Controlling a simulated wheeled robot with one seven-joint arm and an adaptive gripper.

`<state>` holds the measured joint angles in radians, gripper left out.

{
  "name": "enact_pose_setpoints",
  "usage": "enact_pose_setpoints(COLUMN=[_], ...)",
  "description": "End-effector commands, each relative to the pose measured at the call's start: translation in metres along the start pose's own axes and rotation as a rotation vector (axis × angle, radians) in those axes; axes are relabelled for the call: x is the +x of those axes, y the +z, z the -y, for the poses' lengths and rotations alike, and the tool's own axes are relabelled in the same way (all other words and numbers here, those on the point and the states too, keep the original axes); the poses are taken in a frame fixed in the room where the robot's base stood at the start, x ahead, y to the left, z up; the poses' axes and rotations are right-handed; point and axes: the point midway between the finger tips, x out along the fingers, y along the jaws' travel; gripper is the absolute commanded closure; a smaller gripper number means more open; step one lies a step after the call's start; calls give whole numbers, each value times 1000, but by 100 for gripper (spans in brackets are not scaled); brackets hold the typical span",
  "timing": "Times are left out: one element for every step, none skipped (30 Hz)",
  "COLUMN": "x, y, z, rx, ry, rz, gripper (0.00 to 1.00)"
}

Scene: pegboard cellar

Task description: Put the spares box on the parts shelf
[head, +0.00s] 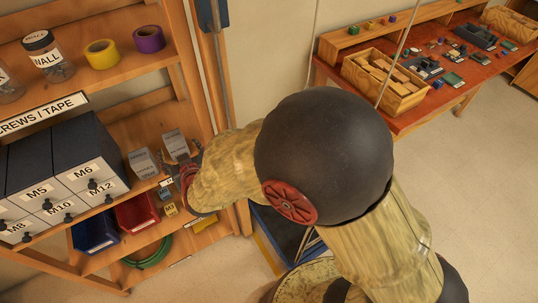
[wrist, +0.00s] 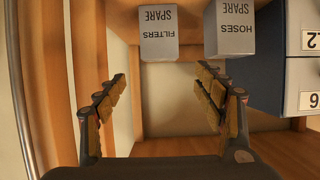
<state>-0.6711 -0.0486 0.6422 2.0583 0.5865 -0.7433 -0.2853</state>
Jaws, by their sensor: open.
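Two grey boxes stand side by side on a wooden shelf (head: 113,199), right of the drawer cabinet. In the wrist view their labels are upside down: the FILTERS SPARE box (wrist: 158,40) is left of the HOSES SPARE box (wrist: 232,35). In the head view the nearer-to-drawers box (head: 144,163) and the other box (head: 175,144) show, labels too small to read. My gripper (wrist: 163,98) is open, with nothing between its fingers; the FILTERS box is ahead of the gap. In the head view, my arm partly hides the gripper (head: 186,180).
The drawer cabinet (head: 60,170) fills the shelf's left part. Tape rolls (head: 101,54) and jars (head: 45,50) stand above. Blue (head: 95,232) and red (head: 136,212) bins sit below. A wooden upright (head: 199,75) edges the unit. A red-topped bench (head: 450,90) stands back right.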

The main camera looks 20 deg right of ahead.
Motion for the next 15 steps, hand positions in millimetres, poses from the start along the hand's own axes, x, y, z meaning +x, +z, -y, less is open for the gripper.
enact_pose_setpoints(x=[-1, -2, -4, -6, -9, -15, -20, -27, -38, -47, -56, -70, -80, -92, -108], y=[-3, -5, -9, -14, -20, -27, -34, -40, -48, -53, -58, -62, -65, -68, -71], z=[-2, -3, -6, -9, -13, -20, -26, -32, -42, -49, -57, -67, -75, -83, -94], rx=[4, 8, 15, 22, 31, 42, 52, 62, 74, 81, 88, 95, 100, 103, 107], ry=[-1, -3, -7, -12, -18, -27, -34, -43, -52, -58, -64, -69, -71, -72, -70], rz=[1, 4, 13, 21, 30, 50, 65, 84, 110, 131, 152, 181, 203, 224, 252], gripper=[31, 31, 31, 31, 31, 31, 31, 31, 31, 31, 31, 31, 31, 31, 31])
